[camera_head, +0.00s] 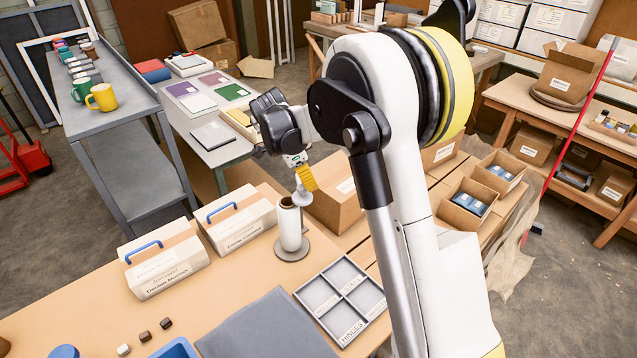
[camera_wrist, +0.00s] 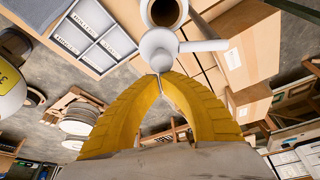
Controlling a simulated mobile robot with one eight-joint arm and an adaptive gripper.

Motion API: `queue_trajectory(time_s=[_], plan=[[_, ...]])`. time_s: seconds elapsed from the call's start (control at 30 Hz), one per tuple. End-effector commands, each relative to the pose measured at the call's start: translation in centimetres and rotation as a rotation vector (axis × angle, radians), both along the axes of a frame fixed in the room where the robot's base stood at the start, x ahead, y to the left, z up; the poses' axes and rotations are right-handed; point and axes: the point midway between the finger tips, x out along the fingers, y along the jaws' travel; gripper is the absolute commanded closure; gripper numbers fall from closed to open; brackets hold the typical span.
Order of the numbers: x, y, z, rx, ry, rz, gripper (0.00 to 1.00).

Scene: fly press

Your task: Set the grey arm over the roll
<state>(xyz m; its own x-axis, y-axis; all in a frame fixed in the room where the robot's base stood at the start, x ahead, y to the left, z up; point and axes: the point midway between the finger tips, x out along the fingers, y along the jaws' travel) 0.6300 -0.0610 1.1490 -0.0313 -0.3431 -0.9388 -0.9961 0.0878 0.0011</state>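The roll (camera_head: 291,228) is a white upright cylinder on a round dark grey base on the bench. The wrist view shows its open brown core (camera_wrist: 164,12) at the top edge. The grey arm (camera_head: 301,198) is a pale piece close to the roll's top. In the wrist view the arm (camera_wrist: 159,47) has a round hub and a bar reaching right. Its hub appears beside the core, not over it. My gripper (camera_head: 306,179) has yellow fingers; in the wrist view the fingertips (camera_wrist: 161,76) come together on the hub's near end. I cannot tell whether arm and roll touch.
A grey divided tray (camera_head: 342,299) lies right of the roll. Two white cases (camera_head: 237,220) with blue handles stand left. A cardboard box (camera_head: 334,196) stands close behind the roll. A grey mat (camera_head: 265,329) lies in front. Bare bench lies between cases and mat.

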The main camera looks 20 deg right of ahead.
Motion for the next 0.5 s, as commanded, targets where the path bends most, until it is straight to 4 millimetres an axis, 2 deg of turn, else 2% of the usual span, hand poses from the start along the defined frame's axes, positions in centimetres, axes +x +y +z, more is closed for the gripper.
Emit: queue_trajectory(time_s=[0.2, 0.5], plan=[[0.1, 1.9, -0.1, 0.001, -0.001, 0.004, 1.0], [0.5, 3.5, -0.1, 0.001, -0.001, 0.004, 1.0]])
